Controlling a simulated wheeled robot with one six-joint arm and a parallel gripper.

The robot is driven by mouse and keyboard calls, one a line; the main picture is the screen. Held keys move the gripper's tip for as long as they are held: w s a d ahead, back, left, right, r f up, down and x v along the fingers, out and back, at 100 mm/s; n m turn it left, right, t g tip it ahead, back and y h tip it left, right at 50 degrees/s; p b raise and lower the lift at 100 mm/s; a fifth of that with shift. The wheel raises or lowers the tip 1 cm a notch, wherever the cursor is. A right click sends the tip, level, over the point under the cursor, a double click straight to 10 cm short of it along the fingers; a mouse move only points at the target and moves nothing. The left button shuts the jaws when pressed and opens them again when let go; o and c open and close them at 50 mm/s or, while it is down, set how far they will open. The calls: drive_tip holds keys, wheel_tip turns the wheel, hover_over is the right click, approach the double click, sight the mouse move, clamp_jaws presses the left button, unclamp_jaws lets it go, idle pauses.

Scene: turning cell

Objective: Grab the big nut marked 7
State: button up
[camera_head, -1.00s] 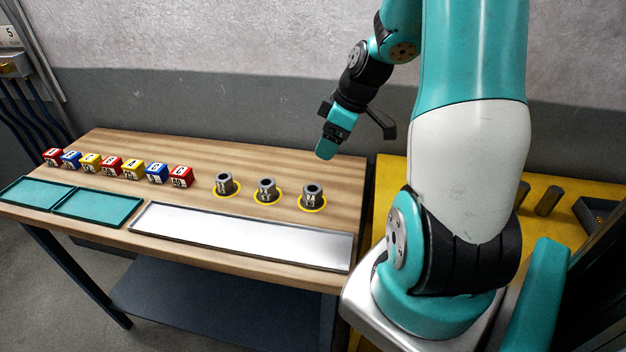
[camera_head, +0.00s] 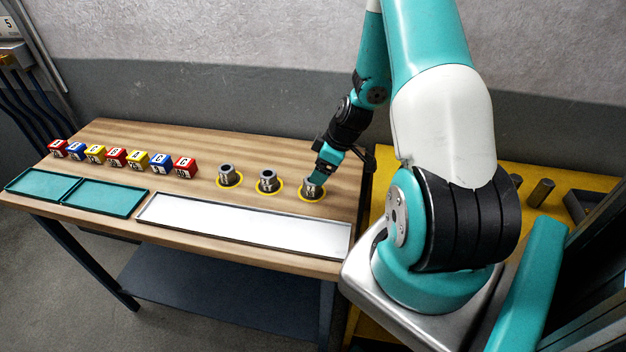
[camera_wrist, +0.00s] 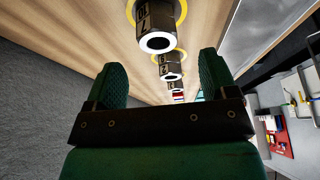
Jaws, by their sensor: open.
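Three grey nuts stand in yellow rings on the wooden table. The rightmost nut (camera_head: 312,191) is partly covered by my gripper (camera_head: 323,166), which is right above or beside it. In the wrist view the nearest nut (camera_wrist: 155,22) carries a 7 and lies beyond the fingertips, roughly midway between their lines. My gripper (camera_wrist: 161,72) is open, with nothing between its fingers. The middle nut (camera_head: 267,181) and the left nut (camera_head: 227,176) stand apart to the left; their marks are too small to read surely.
A white shallow tray (camera_head: 240,226) lies in front of the nuts. Several lettered cubes (camera_head: 117,157) stand in a row at left, behind teal trays (camera_head: 104,198). A yellow surface (camera_head: 545,207) with dark cylinders lies at right. A grey wall is behind the table.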

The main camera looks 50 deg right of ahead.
drive_tip(key=shift+p+x, duration=1.35)
drive_tip(key=shift+x, duration=1.25)
drive_tip(key=shift+w+d, duration=0.1)
drive_tip(key=shift+w, duration=0.05)
drive_tip(key=shift+c, duration=0.3)
drive_tip(key=shift+r, duration=0.1)
drive_tip(key=c, duration=1.1)
